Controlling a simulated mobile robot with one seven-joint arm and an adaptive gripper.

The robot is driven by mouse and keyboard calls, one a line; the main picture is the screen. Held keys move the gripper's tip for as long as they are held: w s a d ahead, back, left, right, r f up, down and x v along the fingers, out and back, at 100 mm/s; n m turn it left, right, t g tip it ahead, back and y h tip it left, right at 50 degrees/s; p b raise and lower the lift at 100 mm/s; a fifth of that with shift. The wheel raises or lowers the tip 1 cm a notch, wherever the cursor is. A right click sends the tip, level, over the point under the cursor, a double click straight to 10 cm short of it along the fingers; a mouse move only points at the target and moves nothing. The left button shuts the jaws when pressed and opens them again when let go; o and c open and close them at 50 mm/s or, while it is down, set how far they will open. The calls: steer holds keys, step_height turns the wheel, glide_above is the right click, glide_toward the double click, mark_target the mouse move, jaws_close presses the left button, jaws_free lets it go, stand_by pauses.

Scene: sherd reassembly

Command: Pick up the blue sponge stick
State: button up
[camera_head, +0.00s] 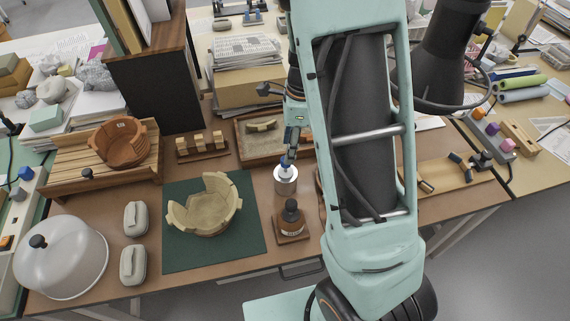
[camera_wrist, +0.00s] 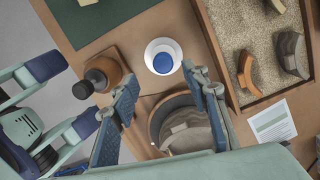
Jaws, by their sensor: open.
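The blue sponge stick (camera_head: 284,163) stands upright in a pale cup (camera_head: 286,182) on the table. In the wrist view I see its round blue head (camera_wrist: 163,63) from above, inside the white cup rim (camera_wrist: 149,50). My gripper (camera_head: 289,153) is above the cup, close to the stick's top. In the wrist view the two fingers of my gripper (camera_wrist: 160,75) are apart, with the blue head showing between and just beyond their tips. Nothing is held. The stick's lower part is hidden in the cup.
A brown bottle (camera_head: 291,217) on a wooden base stands just in front of the cup. A sand tray (camera_wrist: 232,95) with sherds lies beside it. A partly rebuilt bowl (camera_head: 205,210) sits on a green mat (camera_head: 185,257) to the left.

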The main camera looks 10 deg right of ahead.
mark_target(286, 172)
steer(key=f, duration=0.5)
steer(key=a+f, duration=0.1)
steer(key=f, duration=0.1)
steer(key=shift+w+f, duration=0.35)
steer(key=c, duration=1)
